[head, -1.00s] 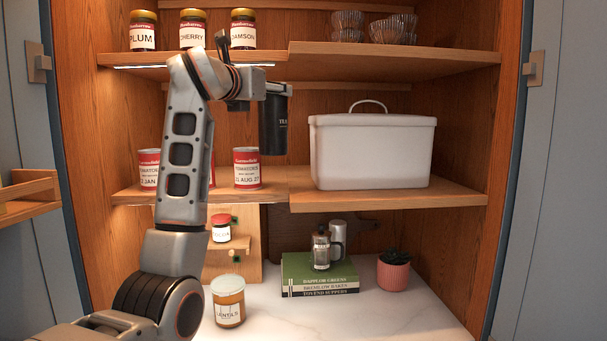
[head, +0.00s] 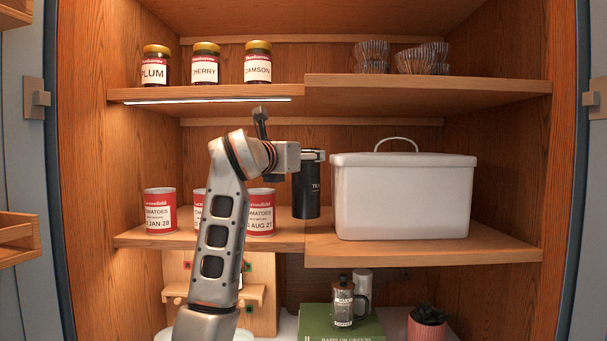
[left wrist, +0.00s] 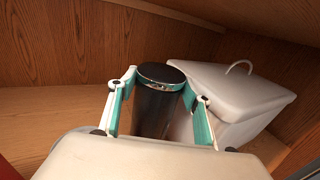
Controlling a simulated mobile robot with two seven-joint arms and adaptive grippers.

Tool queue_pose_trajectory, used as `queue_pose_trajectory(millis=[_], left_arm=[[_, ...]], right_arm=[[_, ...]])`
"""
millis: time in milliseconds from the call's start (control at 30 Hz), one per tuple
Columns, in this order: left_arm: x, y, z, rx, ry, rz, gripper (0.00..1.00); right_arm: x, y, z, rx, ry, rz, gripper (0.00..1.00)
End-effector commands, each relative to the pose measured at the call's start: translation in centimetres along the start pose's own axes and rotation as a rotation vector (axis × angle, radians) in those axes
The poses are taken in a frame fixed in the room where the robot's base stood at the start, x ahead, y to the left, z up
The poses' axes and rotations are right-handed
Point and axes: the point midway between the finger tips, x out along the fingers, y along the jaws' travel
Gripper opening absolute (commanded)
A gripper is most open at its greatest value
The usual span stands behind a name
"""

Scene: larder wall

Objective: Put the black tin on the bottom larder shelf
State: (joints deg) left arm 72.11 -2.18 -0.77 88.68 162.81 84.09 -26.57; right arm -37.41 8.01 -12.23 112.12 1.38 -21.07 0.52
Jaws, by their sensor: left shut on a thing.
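The black tin (head: 306,192) stands upright in my left gripper (head: 312,155), over the larder shelf (head: 420,252) that holds the tomato tins. Its lower end shows against the shelf's surface; I cannot tell whether it touches. It is between the red tomato tins and the white bin. In the left wrist view, the two teal-lined fingers of my left gripper (left wrist: 160,88) are shut around the black tin (left wrist: 153,110), with its lid showing between them. My right gripper is not in view.
The white bin (head: 402,200) stands close to the right of the tin. Several red tomato tins (head: 160,212) stand to the left, partly behind my arm.

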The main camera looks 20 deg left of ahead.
Motion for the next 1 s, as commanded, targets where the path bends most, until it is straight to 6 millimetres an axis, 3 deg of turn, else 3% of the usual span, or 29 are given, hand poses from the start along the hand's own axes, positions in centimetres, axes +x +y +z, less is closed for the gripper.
queue_pose_trajectory(millis=[233, 633, 667, 700, 1000], left_arm=[[0.0, 0.1, -3.2, 0.002, -0.001, 0.001, 0.0], [-0.1, 0.0, -3.8, 0.001, -0.002, 0.0, 0.0], [0.0, 0.0, -3.9, 0.0, 0.002, 0.0, 0.54], [0.0, 0.0, -3.8, 0.0, 0.002, 0.0, 0.65], [0.0, 0.0, -3.8, 0.0, 0.001, 0.0, 0.66]], right_arm=[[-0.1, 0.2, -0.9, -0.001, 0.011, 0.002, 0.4], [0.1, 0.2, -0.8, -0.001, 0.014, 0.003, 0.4], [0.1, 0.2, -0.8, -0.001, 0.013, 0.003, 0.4], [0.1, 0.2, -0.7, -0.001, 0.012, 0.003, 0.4], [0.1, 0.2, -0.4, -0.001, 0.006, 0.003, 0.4]])
